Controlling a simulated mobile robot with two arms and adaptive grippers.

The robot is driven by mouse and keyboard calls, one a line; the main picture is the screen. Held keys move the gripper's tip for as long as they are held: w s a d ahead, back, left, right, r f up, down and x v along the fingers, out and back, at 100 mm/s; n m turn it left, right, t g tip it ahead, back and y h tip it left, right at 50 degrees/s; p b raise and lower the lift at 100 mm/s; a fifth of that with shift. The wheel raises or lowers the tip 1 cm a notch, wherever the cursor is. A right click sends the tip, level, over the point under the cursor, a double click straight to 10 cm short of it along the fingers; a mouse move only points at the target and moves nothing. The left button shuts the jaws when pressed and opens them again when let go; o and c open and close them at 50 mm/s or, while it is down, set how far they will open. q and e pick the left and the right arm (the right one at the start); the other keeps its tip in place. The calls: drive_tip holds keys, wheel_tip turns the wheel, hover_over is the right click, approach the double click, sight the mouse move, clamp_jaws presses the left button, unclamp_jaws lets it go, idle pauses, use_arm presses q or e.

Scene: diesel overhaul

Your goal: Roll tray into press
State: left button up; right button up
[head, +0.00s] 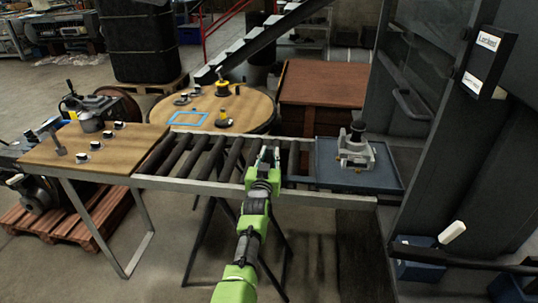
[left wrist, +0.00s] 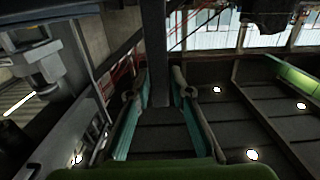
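The blue tray (head: 328,176) lies at the right end of the roller conveyor (head: 200,186), just outside the press (head: 440,150). A grey metal part with a dark top (head: 356,150) stands upright on the tray. My left gripper (head: 267,153) is over the conveyor's rollers, left of the tray and apart from it. In the left wrist view its two teal-padded fingers (left wrist: 158,115) are spread with a gap, and nothing is visibly clamped between them. A dark upright bar shows beyond the fingers. My right gripper is not in view.
A wooden bench (head: 95,150) with small parts adjoins the conveyor's left end. A round wooden table (head: 245,108) and a brown cabinet (head: 320,95) stand behind it. A sign box (head: 487,60) is fixed on the press frame. Open floor lies in front of the conveyor.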

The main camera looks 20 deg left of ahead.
use_arm(q)
drive_tip(key=shift+o, duration=0.3)
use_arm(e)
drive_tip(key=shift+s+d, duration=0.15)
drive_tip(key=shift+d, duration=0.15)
use_arm(q)
wheel_tip(320, 180, up, 10)
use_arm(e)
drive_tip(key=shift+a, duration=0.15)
use_arm(q)
drive_tip(key=shift+r, duration=0.1)
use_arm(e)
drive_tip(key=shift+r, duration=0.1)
